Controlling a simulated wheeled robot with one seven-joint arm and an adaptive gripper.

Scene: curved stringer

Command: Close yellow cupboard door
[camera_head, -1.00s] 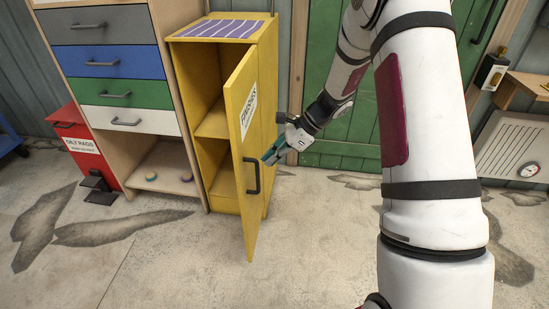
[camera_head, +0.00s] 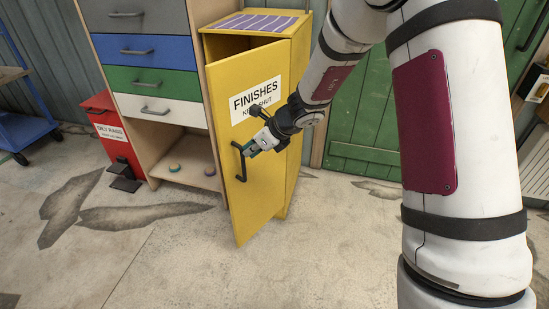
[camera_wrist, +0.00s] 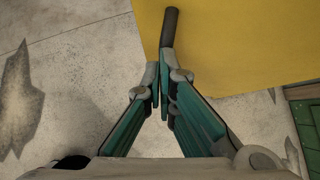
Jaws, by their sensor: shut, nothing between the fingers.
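The yellow cupboard (camera_head: 298,110) stands against the wall, with its yellow door (camera_head: 262,185) hinged on the right. The door is partly shut; a dark gap shows along its top and left edge. It bears a FINISHES label (camera_head: 256,99) and a dark bar handle (camera_head: 243,162). My gripper (camera_head: 247,150) is shut and empty in front of the door, close to the handle. In the wrist view the fingertips (camera_wrist: 163,82) meet just below the handle's end (camera_wrist: 170,25), over the yellow door face (camera_wrist: 235,45). Whether they touch the door, I cannot tell.
A drawer unit (camera_head: 150,65) with grey, blue, green and white fronts stands left of the cupboard. A red OILY RAGS bin (camera_head: 112,130) and a blue cart (camera_head: 25,130) are farther left. A green door (camera_head: 365,130) is behind my arm. The front floor is clear.

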